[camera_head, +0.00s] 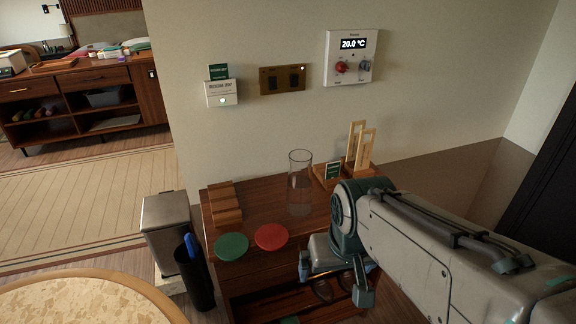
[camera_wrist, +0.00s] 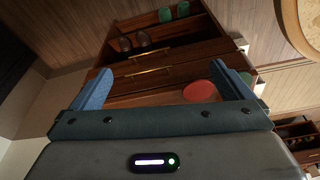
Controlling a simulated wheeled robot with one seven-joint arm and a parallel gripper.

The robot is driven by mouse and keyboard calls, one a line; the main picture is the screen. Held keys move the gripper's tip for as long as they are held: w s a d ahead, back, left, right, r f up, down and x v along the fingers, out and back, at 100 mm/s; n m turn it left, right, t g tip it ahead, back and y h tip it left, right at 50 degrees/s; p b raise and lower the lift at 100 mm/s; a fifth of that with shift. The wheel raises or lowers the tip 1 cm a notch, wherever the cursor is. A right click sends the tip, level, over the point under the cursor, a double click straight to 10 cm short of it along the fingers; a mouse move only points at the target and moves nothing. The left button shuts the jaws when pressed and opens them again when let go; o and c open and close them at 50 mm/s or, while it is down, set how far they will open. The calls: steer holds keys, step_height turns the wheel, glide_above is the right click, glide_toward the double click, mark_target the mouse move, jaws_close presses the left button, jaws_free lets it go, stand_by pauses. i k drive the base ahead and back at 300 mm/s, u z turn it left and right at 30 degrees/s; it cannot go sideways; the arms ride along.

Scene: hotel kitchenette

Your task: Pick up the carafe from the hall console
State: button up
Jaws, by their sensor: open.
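The carafe (camera_head: 300,184), a tall clear glass cylinder, stands upright on the wooden hall console (camera_head: 266,207) near its back, against the wall. I cannot make it out in the wrist view. My gripper (camera_head: 333,280) is in front of the console's right part, lower in the picture than the carafe and apart from it. In the wrist view my gripper (camera_wrist: 165,82) has its two blue fingers wide apart with nothing held between them. The console's drawer fronts (camera_wrist: 150,72) and open shelf lie beyond the fingers.
A green disc (camera_head: 231,246) and a red disc (camera_head: 271,237) lie on the console's front. A wooden stepped block (camera_head: 225,204) is at left, a wooden rack (camera_head: 360,150) at right. A bin (camera_head: 167,227) and dark umbrella holder (camera_head: 196,277) stand left of the console.

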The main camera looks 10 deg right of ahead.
mark_target(299, 196)
steer(key=k, duration=1.3)
steer(key=z, duration=0.5)
steer(key=i, duration=0.55)
steer(key=z, duration=0.5)
steer(key=i, duration=0.7)
steer(key=u, duration=0.65)
steer(key=i, duration=1.05)
steer(key=u, duration=0.2)
